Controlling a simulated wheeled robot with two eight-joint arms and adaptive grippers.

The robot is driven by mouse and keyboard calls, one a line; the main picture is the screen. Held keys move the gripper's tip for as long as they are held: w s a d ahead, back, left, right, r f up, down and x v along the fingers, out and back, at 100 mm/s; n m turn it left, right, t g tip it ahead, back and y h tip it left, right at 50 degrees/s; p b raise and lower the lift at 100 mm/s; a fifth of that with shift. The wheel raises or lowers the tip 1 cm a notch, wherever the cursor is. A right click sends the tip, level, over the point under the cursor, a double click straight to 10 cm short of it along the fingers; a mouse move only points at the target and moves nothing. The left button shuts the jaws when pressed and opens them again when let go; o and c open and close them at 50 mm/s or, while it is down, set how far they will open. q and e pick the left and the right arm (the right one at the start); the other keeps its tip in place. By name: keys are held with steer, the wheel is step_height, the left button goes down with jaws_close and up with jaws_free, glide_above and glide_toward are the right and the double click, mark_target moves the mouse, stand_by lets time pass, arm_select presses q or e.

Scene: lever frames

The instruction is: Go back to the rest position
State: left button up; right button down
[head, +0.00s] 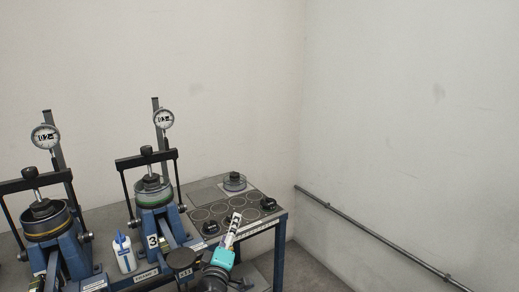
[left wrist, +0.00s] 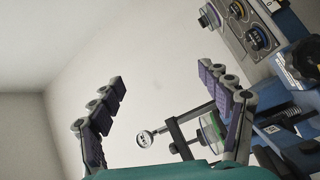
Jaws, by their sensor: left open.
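My left gripper (head: 232,232) shows in the head view at the lower middle, beyond a teal wrist part, in front of the bench's right end. In the left wrist view my left gripper (left wrist: 166,88) is open, its two dark padded fingers wide apart with nothing between them. A lever frame (head: 154,195) marked 3 stands left of the gripper, with a round dial gauge (head: 163,119) above it. Another lever frame (head: 46,220) stands farther left with its own dial gauge (head: 45,136). My right gripper is in neither view.
A white-and-blue bottle (head: 124,254) stands between the frames. A wall rail (head: 375,236) runs at right; the space before that wall is open.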

arm_select(q)
steer(key=s+a+f+m+g, duration=0.3)
steer(key=s+f+m, duration=0.1)
steer(key=s, duration=0.5)
steer(key=s+a+f+m+g+y, duration=0.1)
steer(key=s+a+f+m+g, duration=0.2)
steer(key=s+f, duration=0.3)
steer(key=s+a+f+m+g+y, duration=0.1)
steer(key=s+a+f+m+g, duration=0.2)
steer(key=s, duration=1)
steer(key=shift+s+f+m+g, duration=0.4)
steer(key=shift+f+m+g, duration=0.55)
steer(key=shift+g, duration=0.25)
